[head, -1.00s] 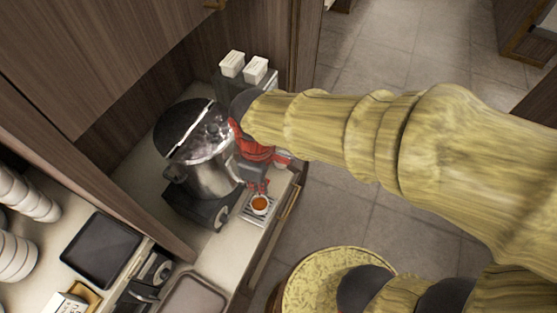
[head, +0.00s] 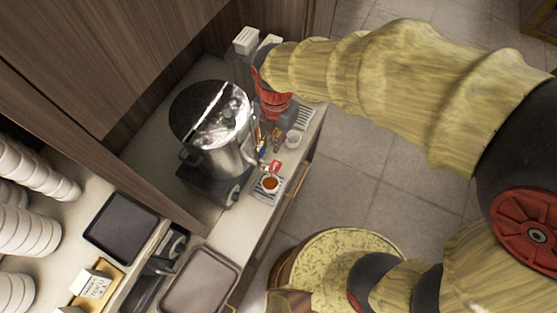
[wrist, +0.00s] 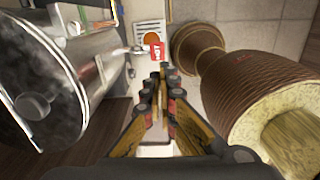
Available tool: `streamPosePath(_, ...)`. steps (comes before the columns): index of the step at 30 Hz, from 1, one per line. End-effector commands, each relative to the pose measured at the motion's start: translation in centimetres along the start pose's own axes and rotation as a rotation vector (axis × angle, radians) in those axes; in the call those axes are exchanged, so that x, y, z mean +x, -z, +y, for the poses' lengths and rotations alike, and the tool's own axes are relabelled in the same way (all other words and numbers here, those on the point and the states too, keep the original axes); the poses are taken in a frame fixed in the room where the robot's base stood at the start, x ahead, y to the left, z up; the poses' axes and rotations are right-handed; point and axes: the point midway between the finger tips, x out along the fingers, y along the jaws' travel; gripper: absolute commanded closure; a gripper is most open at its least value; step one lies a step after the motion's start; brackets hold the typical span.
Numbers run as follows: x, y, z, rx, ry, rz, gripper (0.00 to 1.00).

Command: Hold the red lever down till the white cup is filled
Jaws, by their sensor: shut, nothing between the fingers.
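The white cup (head: 270,185) stands on a slotted drip tray under the tap of a silver urn (head: 222,150); orange-brown liquid fills much of it, but I cannot tell the exact level. It also shows in the wrist view (wrist: 151,40), partly hidden by the lever. The red lever (head: 276,167) sits on the tap above the cup; in the wrist view its red tab (wrist: 157,52) reads "HOT". My gripper (wrist: 158,72) is shut and empty, its tips apparently apart from the lever. In the head view it is small beside the urn (head: 263,147).
Another small white cup (head: 293,139) stands farther back on the counter. A dark tray (head: 121,228), a brown tray (head: 200,282) and stacked white bowls are nearer.

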Motion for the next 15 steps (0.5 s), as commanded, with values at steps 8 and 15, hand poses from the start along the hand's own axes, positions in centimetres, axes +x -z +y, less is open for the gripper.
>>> streamPosePath(8, -0.02, 0.0, -0.01, -0.041, 0.0, 0.0, 1.0)
streamPosePath(15, 0.24, 0.01, -0.04, -0.039, 0.001, 0.001, 1.0)
